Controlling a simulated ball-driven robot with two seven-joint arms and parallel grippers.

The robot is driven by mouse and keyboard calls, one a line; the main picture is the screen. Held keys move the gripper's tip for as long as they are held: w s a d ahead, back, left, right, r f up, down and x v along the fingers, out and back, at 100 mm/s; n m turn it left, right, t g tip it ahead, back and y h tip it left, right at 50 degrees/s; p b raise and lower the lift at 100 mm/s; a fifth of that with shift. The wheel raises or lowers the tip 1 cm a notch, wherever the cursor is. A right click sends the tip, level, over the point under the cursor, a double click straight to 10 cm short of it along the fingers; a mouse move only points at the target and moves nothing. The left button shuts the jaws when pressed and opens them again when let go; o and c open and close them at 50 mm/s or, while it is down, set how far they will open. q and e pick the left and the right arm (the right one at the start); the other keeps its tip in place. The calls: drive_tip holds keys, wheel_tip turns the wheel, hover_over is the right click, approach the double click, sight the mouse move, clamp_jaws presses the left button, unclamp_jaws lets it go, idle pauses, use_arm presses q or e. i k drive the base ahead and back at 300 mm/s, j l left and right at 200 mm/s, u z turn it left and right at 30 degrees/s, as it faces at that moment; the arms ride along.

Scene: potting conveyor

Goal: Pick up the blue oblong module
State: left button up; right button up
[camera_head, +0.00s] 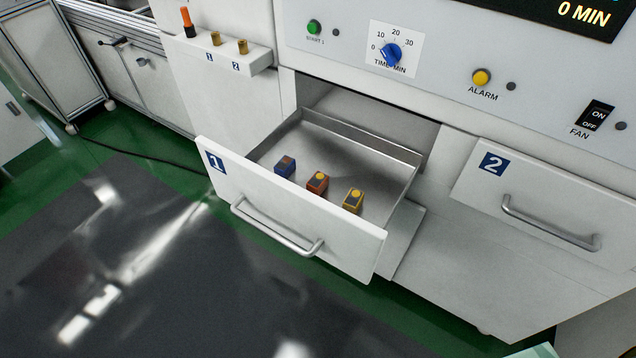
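A small blue module (285,166) sits in the open drawer 1 (290,212), at the left end of a row of three modules just behind the front panel. It looks blocky, with a small reddish mark on top. An orange module (317,183) with a round orange top sits to its right. A yellow module (353,201) with a round yellow top is at the right end. The modules stand apart from each other. Neither of my grippers is in view.
Drawer 1 has a metal bar handle (277,228) and metal side walls. Drawer 2 (548,188) to the right looks closed. Above is a control panel with a green button (314,27), blue dial (390,54) and fan switch (596,115). Dark mat (220,290) lies clear in front.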

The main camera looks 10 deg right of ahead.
sight(285, 168)
drive_tip(key=z, duration=1.05)
drive_tip(key=j+z, duration=0.9)
drive_tip(key=k+j+z, duration=0.1)
drive_tip(key=j+z, duration=0.3)
